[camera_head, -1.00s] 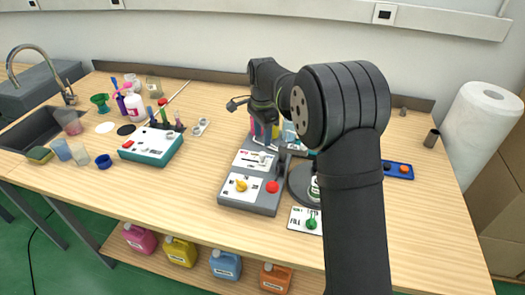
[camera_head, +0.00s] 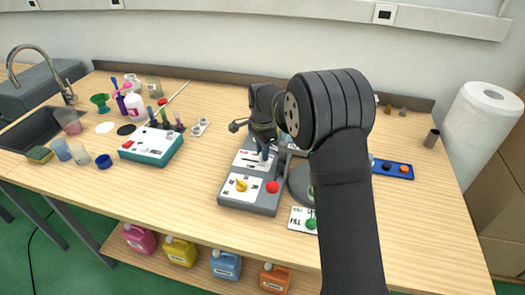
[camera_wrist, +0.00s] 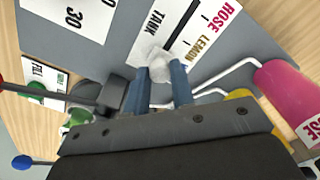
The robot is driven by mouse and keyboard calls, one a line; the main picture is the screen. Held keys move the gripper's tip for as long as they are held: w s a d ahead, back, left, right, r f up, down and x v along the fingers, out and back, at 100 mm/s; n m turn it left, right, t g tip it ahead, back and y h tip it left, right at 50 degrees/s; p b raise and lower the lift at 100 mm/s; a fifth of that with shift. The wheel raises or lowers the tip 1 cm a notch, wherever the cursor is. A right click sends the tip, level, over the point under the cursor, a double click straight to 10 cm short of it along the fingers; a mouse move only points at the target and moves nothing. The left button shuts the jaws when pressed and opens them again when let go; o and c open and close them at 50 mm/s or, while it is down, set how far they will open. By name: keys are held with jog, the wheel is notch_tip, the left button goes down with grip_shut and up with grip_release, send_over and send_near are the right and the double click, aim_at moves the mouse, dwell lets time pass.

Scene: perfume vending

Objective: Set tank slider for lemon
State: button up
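The grey machine (camera_head: 230,196) stands mid-table, with a yellow knob (camera_head: 241,185) and a red button (camera_head: 272,187) on its front. The tank slider's whitish knob (camera_wrist: 157,58) shows in the wrist view on a white panel (camera_wrist: 196,30) marked TANK, ROSE and LEMON; further labels are hidden. My gripper (camera_wrist: 161,76) has its two blue fingers at this knob, with a gap between them. I cannot tell whether they press on it. In the head view my gripper (camera_head: 264,153) points down over the machine's panel, and the slider knob is hidden there.
A FILL card (camera_head: 299,222) with a green knob lies right of the machine.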

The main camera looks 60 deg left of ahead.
jog(key=shift+s+a, duration=1.25)
jog(key=shift+a, duration=0.05)
grip_shut()
jog(key=o, duration=0.9)
grip_release()
jog(key=shift+o, duration=0.2)
notch_tip(320, 180, up, 18)
jog(key=shift+f, duration=0.25)
jog(key=shift+f, duration=0.1)
notch_tip(320, 180, down, 18)
jog(key=shift+d+r, duration=0.1)
jog(key=shift+r, duration=0.15)
jog(key=shift+w+d+r, duration=0.1)
jog(key=shift+w+d, duration=0.2)
jog(key=shift+w, duration=0.1)
